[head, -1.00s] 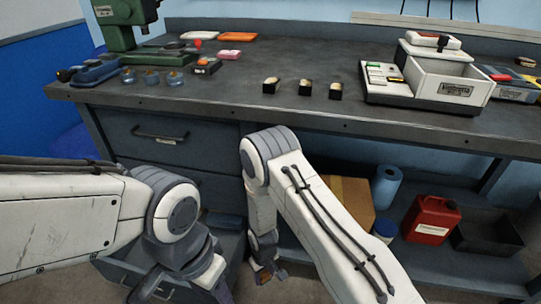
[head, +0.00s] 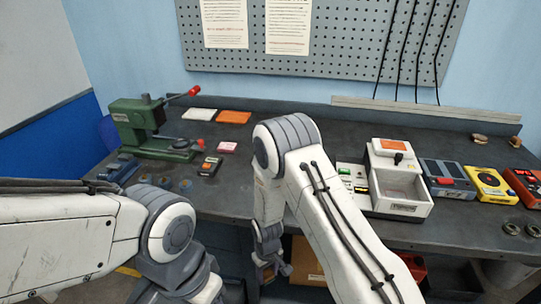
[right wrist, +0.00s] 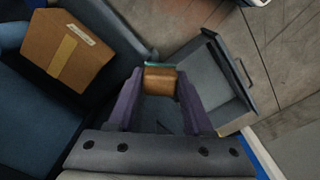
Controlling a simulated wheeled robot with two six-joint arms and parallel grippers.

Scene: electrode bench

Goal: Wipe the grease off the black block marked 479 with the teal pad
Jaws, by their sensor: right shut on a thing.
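My right gripper (head: 268,262) hangs below the bench's front edge in the head view. The right wrist view shows it shut on a brown block with a thin teal edge (right wrist: 160,80), which fits the teal pad seen mostly from its brown side. The pad is held in the air, clear of the bench top.
The bench (head: 232,205) carries a green press (head: 140,125) at left and a white tray unit (head: 400,185) at right. Coloured boxes, such as a yellow one (head: 488,182), stand farther right. Below are an open drawer (right wrist: 214,78) and a cardboard box (right wrist: 68,48).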

